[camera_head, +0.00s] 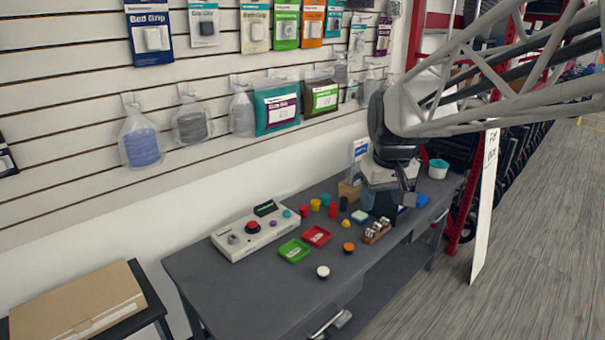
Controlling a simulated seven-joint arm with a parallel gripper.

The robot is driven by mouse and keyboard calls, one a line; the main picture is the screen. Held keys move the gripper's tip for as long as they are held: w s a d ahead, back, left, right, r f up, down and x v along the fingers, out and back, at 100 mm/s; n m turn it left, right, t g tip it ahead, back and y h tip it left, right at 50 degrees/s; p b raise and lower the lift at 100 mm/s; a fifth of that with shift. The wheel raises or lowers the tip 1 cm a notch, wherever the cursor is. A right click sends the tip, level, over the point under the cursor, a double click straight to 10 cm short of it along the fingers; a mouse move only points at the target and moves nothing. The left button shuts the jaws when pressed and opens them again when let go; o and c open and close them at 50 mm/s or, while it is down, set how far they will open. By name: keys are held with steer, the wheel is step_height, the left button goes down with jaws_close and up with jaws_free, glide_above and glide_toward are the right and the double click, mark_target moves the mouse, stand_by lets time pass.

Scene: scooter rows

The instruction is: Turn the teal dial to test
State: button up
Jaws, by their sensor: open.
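A pale control panel (262,243) lies on the dark grey table (220,292), near the wall. A small teal dial (287,213) sits at the panel's right end. The panel also carries a grey knob (232,239), a red button (252,227), a purple knob (273,224) and a dark display (265,208). The dial's pointer and any test mark are too small to read. My gripper (408,199) is open above the table's right part, well to the right of the panel and apart from the dial. Its fingers are partly hidden.
A green tray (293,251) and a red tray (316,236) lie right of the panel. Several small coloured pieces and a wooden rack (377,231) stand between panel and gripper. A teal cup (438,168) is at the far right. The table's front left is clear.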

steer(key=w+a+f+n, duration=0.1)
steer(key=w+a, duration=0.1)
steer(key=w, duration=0.6)
steer(key=w+a+f+n, duration=0.1)
steer(key=w+a, duration=0.2)
steer(key=w, duration=0.5)
steer(key=n+g, duration=0.2)
steer(key=n, duration=0.4)
glide_above(287, 211)
steer(key=f, duration=2.8)
steer(key=shift+s+d+f, duration=0.1)
steer(key=shift+s+f, duration=0.15)
steer(key=shift+s, duration=0.1)
steer(key=shift+w+a+f, duration=0.25)
steer(key=shift+f, duration=0.2)
steer(key=shift+f, duration=3.9)
